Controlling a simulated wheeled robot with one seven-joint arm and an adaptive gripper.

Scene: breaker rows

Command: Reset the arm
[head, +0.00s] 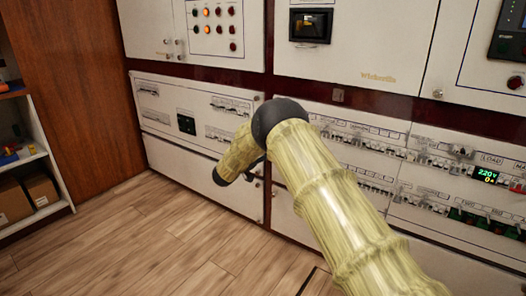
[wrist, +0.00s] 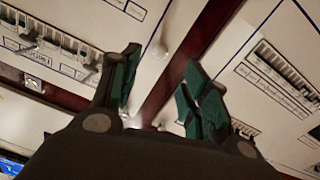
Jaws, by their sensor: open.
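My arm (head: 335,200) reaches up from the lower right in the head view and bends at a dark joint in front of the lower breaker panels. Its far part points down and left, and my gripper is hidden behind it there. In the wrist view my gripper (wrist: 158,92) is open, with its two green-padded fingers apart and nothing between them. The white breaker panel (wrist: 282,28) lies behind the fingers, tilted in the picture. No finger is seen touching a breaker.
Breaker rows (head: 440,150) and a lit green display (head: 486,175) are on the right panels. Buttons and lamps (head: 215,28) are on the upper left cabinet. A shelf (head: 25,160) with boxes stands at the far left. The wooden floor (head: 130,235) is clear at lower left.

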